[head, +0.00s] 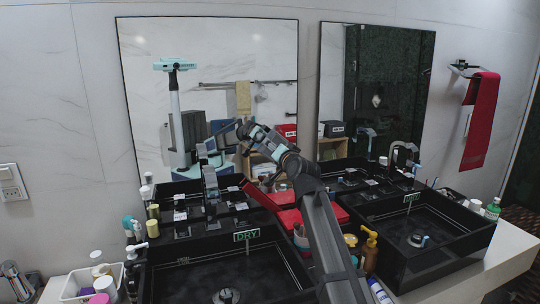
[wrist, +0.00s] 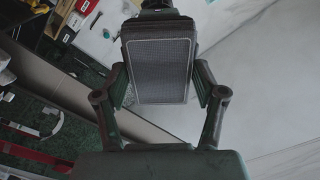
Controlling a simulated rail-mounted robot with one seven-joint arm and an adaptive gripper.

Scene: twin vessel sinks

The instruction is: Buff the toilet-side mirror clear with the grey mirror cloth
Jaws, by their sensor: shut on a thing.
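The grey mirror cloth (wrist: 158,62) shows in the wrist view as a flat rectangular pad with a pale edge. My gripper (wrist: 160,90) is shut on it, one finger at each side. In the head view my arm rises between the sinks, and its end is in front of the lower right part of the left mirror (head: 225,50). The cloth cannot be made out there, and I cannot tell whether it touches glass. The right mirror (head: 395,60) hangs beside it. The frames do not show which mirror is toilet-side, and no clear smear stands out.
Two black sinks (head: 490,232) with taps stand below the mirrors. Bottles, a white basket (head: 75,286), an amber pump bottle (head: 370,250) and red boxes (head: 290,218) crowd the counter. A red towel (head: 480,120) hangs right. The air before the left mirror's upper part is clear.

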